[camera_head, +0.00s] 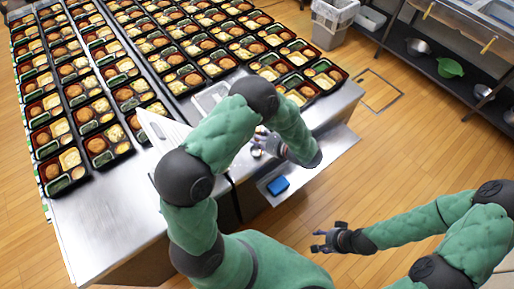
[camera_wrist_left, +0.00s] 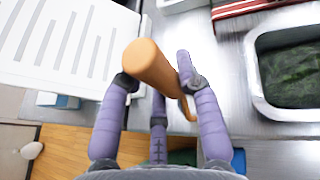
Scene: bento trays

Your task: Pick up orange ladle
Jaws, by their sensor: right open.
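The orange ladle (camera_wrist_left: 150,62) lies slanted between the purple fingers of my left gripper (camera_wrist_left: 158,84) in the left wrist view. Its thick rounded end is at the upper left and a thinner part runs down by the right finger. The fingers lean in and look to touch it on both sides, so the gripper appears shut on it. In the head view my left gripper (camera_head: 271,146) is over the counter's front edge, partly behind my arm, and I cannot make out the ladle there. My right gripper (camera_head: 326,240) is open and empty, over the floor.
The steel counter (camera_head: 110,222) carries rows of filled bento trays (camera_head: 114,129). A white slatted panel (camera_wrist_left: 62,35) and a container of dark greens (camera_wrist_left: 256,75) flank my left gripper. A blue object (camera_head: 278,185) sits on a lower shelf.

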